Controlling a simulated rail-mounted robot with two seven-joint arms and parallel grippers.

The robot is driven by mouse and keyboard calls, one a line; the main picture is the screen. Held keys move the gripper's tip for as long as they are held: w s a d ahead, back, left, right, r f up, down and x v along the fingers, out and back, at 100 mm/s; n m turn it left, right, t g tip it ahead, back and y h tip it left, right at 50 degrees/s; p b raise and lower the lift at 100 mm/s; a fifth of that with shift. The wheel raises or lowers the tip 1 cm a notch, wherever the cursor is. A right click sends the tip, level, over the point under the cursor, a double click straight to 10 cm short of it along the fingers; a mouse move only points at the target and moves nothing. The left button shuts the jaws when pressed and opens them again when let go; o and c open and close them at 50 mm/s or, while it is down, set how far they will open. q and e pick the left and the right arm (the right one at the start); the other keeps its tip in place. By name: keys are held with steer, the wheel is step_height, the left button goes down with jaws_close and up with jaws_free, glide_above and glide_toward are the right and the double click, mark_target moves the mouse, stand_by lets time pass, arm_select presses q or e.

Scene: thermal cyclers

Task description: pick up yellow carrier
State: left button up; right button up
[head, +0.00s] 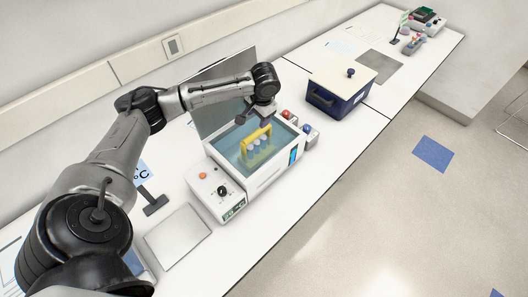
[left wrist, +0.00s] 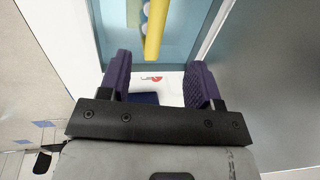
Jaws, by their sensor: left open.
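The yellow carrier (head: 256,147) stands in the water of an open bath (head: 271,179) and holds several pale tubes in a row. Its yellow top bar also shows in the left wrist view (left wrist: 155,30), at the top centre, beyond my fingertips. My left gripper (head: 255,113) is above the bath, close over the carrier's far end in the head view. In the left wrist view its two purple fingers (left wrist: 159,80) are apart with nothing between them. The exact gap between the fingers and the carrier is hard to tell. My right gripper is not in view.
The bath's raised lid (head: 222,95) stands behind it. A dark blue box (head: 338,92) with a cream lid is further along the bench. Red and blue knobs sit by the bath's right end. A bare plate (head: 178,238) lies at the near left.

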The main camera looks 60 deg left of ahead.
mark_target(255, 134)
arm_select(q)
steer(key=f, duration=0.4)
steer(key=a+f+b, duration=0.1)
steer(key=f, duration=0.3)
steer(key=a+f, duration=0.1)
steer(key=f, duration=0.3)
steer(key=shift+s, duration=0.25)
steer(key=shift+r, duration=0.1)
jaws_close()
